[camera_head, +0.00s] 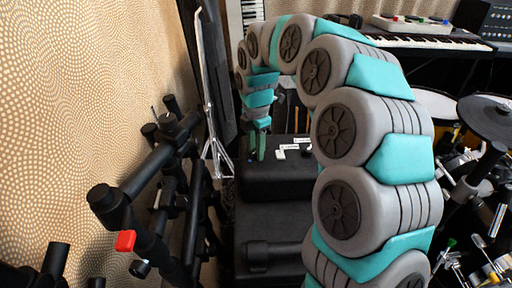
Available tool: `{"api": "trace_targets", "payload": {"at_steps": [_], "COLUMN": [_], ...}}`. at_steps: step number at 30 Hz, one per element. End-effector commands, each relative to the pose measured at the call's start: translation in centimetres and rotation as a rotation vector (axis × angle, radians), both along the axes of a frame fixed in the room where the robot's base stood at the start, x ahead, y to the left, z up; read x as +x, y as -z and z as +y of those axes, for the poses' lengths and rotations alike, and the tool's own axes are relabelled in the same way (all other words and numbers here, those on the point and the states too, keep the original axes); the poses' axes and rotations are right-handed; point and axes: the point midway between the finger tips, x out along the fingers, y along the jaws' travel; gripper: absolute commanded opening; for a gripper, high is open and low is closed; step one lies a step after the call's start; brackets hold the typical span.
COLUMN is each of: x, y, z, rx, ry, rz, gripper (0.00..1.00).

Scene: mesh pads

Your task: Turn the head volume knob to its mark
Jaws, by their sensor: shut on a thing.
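My gripper (258,146) reaches down from the far end of my arched arm, left of the picture's middle. Its two narrow green fingers point down at the top of a black box-shaped amplifier head (270,186). The fingers are shut on the head volume knob, which is too small and too covered by them to make out. Small white labels (282,153) lie on the box top just right of the fingers. The knob's mark and the way the knob points cannot be seen.
Black rack tubes (160,165) with a red clamp (125,240) stand at left by the patterned wall. A silver stand (212,120) rises behind the box. A keyboard (420,42) is at the back right, and drums with a cymbal (488,115) stand at right.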

Motion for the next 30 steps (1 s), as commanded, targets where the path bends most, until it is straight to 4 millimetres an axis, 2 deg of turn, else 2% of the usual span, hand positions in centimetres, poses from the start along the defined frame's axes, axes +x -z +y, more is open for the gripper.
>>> {"api": "trace_targets", "payload": {"at_steps": [10, 16, 30], "x": [-0.04, -0.02, 0.07], "y": [0.00, 0.00, 0.04], "z": [-0.03, -0.05, -0.02], "rx": [-0.001, -0.001, -0.002], "ry": [0.010, 0.073, 0.460], "rz": [0.002, 0.002, 0.000], "gripper": [0.00, 0.00, 0.00]}}
